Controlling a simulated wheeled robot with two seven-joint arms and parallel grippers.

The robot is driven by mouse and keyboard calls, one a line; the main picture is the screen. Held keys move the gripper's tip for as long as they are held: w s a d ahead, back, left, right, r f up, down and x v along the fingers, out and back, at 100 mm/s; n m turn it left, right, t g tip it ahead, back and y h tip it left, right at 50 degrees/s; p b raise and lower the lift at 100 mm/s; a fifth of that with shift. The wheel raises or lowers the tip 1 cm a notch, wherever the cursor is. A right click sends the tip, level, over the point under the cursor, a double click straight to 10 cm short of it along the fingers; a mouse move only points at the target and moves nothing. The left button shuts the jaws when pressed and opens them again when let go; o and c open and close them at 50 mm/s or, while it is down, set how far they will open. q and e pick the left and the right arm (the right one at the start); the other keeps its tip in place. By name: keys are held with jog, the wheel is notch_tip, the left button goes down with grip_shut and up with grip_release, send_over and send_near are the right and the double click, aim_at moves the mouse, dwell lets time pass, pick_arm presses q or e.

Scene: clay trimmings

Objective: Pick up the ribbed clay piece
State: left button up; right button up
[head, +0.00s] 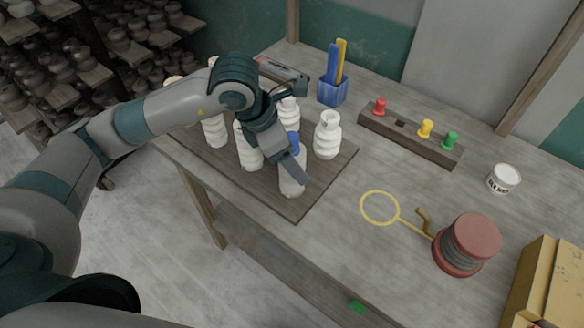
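Several pale, bottle-shaped clay pieces stand upright on a dark board (312,198) on the table. Ribbed sides show on the right piece (327,140), the middle-left piece (248,155) and the left piece (214,132). Another pale piece (289,110) stands behind my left wrist. My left gripper (293,168) points down at the front piece (292,187), whose upper part it hides. A bit of blue shows beside the fingers; I cannot tell what it belongs to. Whether the fingers are closed on the front piece is not clear. My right gripper is out of view.
A blue holder (333,92) with upright tools and a dark rack (410,135) with coloured knobs stand behind. A yellow wire loop (380,208), a red spool (470,240), a white tin (504,179) and a yellow box (548,290) are to the right.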

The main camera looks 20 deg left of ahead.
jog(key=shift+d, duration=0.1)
pick_arm(q)
jog(key=c, duration=1.6)
jog(key=shift+r, duration=0.2)
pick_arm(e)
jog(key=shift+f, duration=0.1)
pick_arm(q)
jog(key=shift+w+r+b, duration=0.1)
jog(key=shift+r+b, duration=0.9)
jog(key=shift+r, duration=0.85)
jog(key=shift+s+d+r+b, duration=0.5)
jog(key=shift+s+d+r, duration=0.65)
jog(key=shift+s+d, duration=0.25)
jog(key=shift+s+d+r+b, duration=0.5)
jog(key=shift+s+d+r, duration=0.75)
jog(key=shift+s, duration=0.25)
jog(key=shift+s+d+r+b, duration=0.5)
jog(key=shift+s+d+r, duration=0.6)
jog(key=shift+s+d, duration=0.3)
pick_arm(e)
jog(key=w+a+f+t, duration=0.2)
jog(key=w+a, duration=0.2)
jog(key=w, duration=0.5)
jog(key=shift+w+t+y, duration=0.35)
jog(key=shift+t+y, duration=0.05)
pick_arm(q)
jog(key=shift+a, duration=0.1)
